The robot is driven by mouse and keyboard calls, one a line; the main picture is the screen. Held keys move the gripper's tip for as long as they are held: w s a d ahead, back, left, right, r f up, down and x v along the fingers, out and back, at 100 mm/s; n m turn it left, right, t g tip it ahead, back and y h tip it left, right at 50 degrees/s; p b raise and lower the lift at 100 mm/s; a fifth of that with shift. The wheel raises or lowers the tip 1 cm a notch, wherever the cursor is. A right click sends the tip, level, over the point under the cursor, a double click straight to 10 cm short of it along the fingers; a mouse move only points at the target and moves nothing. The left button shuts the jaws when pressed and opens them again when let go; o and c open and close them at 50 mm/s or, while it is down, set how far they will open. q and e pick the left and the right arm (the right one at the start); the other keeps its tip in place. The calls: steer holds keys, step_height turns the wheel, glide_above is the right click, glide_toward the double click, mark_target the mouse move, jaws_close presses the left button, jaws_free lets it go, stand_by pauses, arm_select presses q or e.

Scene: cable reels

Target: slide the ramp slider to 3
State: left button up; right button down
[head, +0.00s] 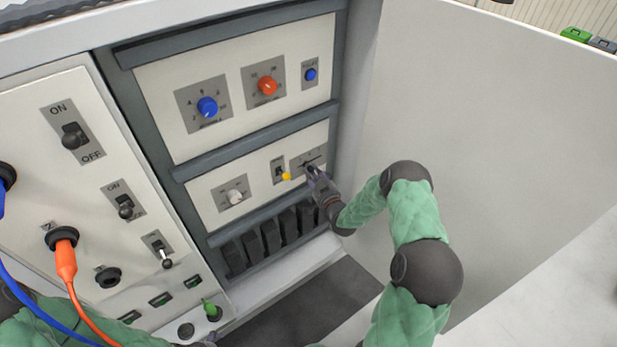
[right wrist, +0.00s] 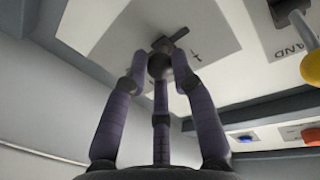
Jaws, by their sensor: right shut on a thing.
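The ramp slider's grey plate (head: 321,154) is on the right of the lower white panel, with a dark slot line across it. In the right wrist view the slider's dark knob (right wrist: 159,64) sits between my fingers at the slot (right wrist: 172,38). My right gripper (head: 311,170) is at the plate and shut on the knob; it also shows in the right wrist view (right wrist: 160,75). The gripper hides part of the plate in the head view, and the scale numbers cannot be read. My left arm shows at the bottom left; only a small dark bit, perhaps its gripper, shows at the bottom edge.
A yellow-tipped lever (head: 286,176) stands just left of the slider, close to my right gripper. A white knob (head: 235,196) is further left. Blue (head: 207,106) and orange (head: 267,86) knobs are above. Dark blocks (head: 271,235) line the rack below. A white side wall (head: 480,110) stands right.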

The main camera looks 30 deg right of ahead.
steer(key=d, duration=0.2)
steer(key=d+b, duration=0.1)
steer(key=d, duration=0.1)
steer(key=d+b, duration=0.1)
steer(key=d, duration=0.1)
steer(key=shift+w, duration=0.25)
steer(key=shift+d+r, duration=0.15)
steer(key=shift+d, duration=0.05)
steer(key=shift+r, duration=0.1)
steer(key=shift+d, duration=0.1)
steer(key=c, duration=1)
jaws_free()
